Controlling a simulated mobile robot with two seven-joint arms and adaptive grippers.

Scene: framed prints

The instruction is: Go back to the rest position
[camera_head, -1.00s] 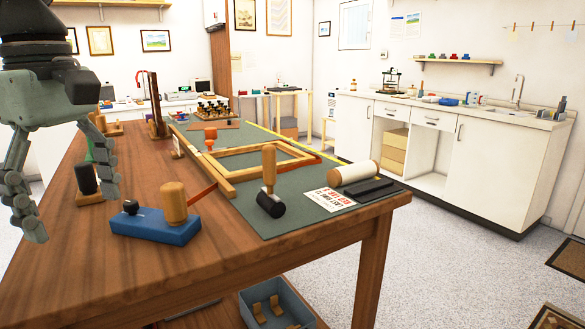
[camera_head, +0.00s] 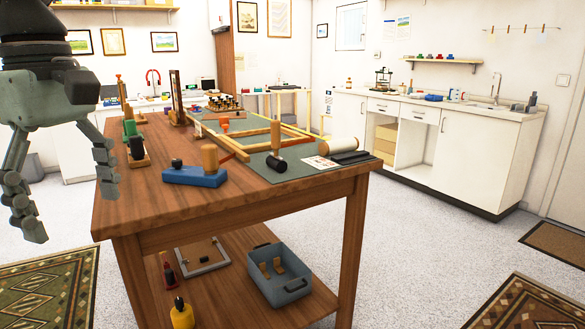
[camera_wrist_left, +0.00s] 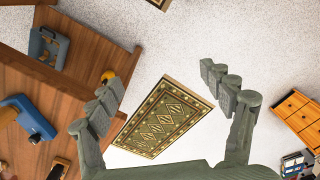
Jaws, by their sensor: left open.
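My left gripper (camera_head: 68,190) hangs at the left of the head view, its fingers pointing down and spread apart. It holds nothing. It is beside the left end of the wooden workbench (camera_head: 230,212). In the left wrist view my left gripper (camera_wrist_left: 165,92) is open, with a patterned rug (camera_wrist_left: 165,115) on the floor seen between its fingers. My right gripper is not in view.
On the bench are a blue block with a wooden knob (camera_head: 195,177), a wooden frame (camera_head: 270,135) and a mallet-like tool (camera_head: 276,160). A grey bin (camera_head: 280,285) stands on the lower shelf. White cabinets (camera_head: 470,155) line the right wall. Speckled floor (camera_head: 420,240) lies clear between.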

